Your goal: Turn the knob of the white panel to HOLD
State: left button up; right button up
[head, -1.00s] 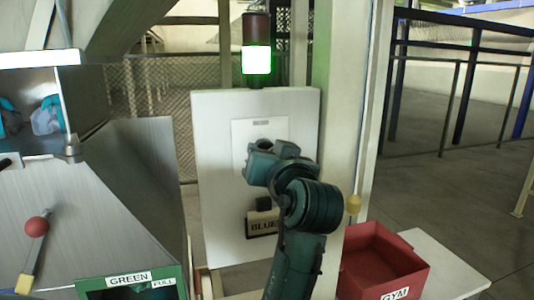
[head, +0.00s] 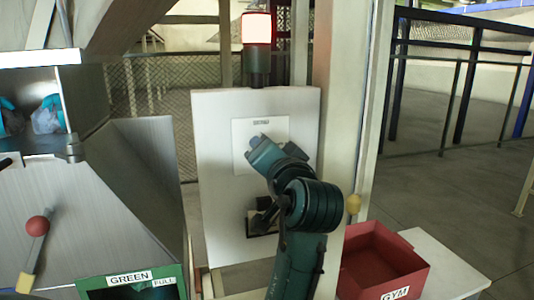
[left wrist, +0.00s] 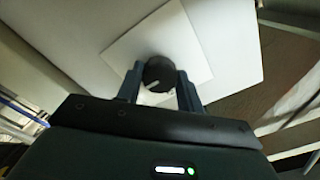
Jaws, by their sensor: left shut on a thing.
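The white panel (head: 220,180) stands upright in the head view, with a smaller white plate (head: 242,132) on its upper part. In the left wrist view the plate (left wrist: 190,45) carries a round dark knob (left wrist: 157,70) with a pale mark on it. My left gripper (left wrist: 158,82) is shut on the knob, one finger on each side. In the head view my left gripper (head: 262,150) is tilted at the plate and hides the knob. The small print on the plate is too small to read. My right gripper is out of view.
A signal lamp (head: 257,28) above the panel is lit pale with a red rim. A partly hidden holder (head: 258,222) is low on the panel. A red GYM bin (head: 375,265) is at right, a green bin (head: 130,278) at lower left. A post (head: 345,120) stands right of the panel.

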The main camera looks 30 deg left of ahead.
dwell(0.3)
pick_arm(q)
jog(key=o, duration=1)
